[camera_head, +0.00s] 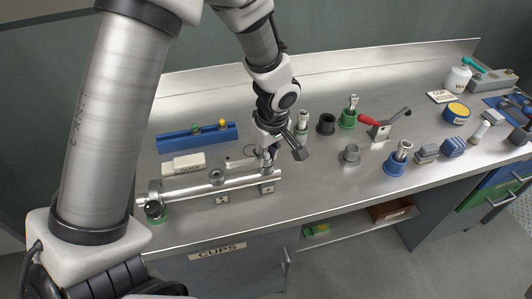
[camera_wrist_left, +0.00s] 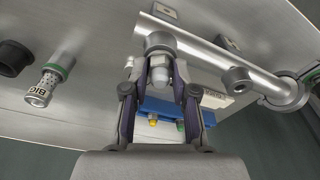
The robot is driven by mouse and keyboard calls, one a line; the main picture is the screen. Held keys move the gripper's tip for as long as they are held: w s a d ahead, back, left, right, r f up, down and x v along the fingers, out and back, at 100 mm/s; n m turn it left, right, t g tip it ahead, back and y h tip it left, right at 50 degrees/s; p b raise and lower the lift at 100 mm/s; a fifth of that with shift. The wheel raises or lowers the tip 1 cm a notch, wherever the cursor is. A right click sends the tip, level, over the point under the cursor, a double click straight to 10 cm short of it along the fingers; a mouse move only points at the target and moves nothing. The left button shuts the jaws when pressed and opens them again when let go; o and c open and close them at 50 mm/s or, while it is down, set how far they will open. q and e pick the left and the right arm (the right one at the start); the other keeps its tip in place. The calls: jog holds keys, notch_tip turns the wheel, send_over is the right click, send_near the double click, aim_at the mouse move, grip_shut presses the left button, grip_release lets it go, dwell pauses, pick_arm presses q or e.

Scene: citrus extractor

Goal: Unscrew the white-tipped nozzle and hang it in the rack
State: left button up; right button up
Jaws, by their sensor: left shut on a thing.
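My left gripper (camera_head: 270,152) is over the right end of the steel pipe manifold (camera_head: 205,184). In the left wrist view, its two fingers (camera_wrist_left: 162,72) are closed on either side of the nozzle (camera_wrist_left: 160,44), which has a pale tip and a metal collar. The collar sits against the manifold pipe (camera_wrist_left: 205,55). I cannot tell whether its thread is still engaged. The blue rack (camera_head: 197,138) lies behind the manifold and holds a yellow-tipped and a green-tipped nozzle. It also shows beyond the fingers in the left wrist view (camera_wrist_left: 158,106). My right gripper is out of view.
A pale labelled block (camera_head: 184,163) lies between rack and manifold. Right of the gripper stand a black cup (camera_head: 326,124), a green-based holder (camera_head: 348,118), a grey cup (camera_head: 351,154), a red-handled lever (camera_head: 380,127) and a blue-based holder (camera_head: 395,163). Bare steel lies between several of them.

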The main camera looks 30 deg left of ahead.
pick_arm(q)
jog(key=o, duration=0.6)
jog(key=shift+w, duration=0.1)
jog(key=shift+o, duration=0.2)
jog(key=m, duration=0.6)
jog(key=shift+t, duration=0.4)
jog(key=m+h, duration=0.1)
jog(key=m, duration=0.5)
jog(key=c, duration=0.6)
jog(key=shift+c, duration=0.2)
jog(key=n, duration=0.5)
jog(key=shift+n+y, duration=0.3)
jog(key=shift+n, duration=0.1)
jog(key=n, duration=0.6)
jog(key=shift+g, duration=0.4)
jog(key=o, duration=0.6)
jog(key=shift+y, duration=0.3)
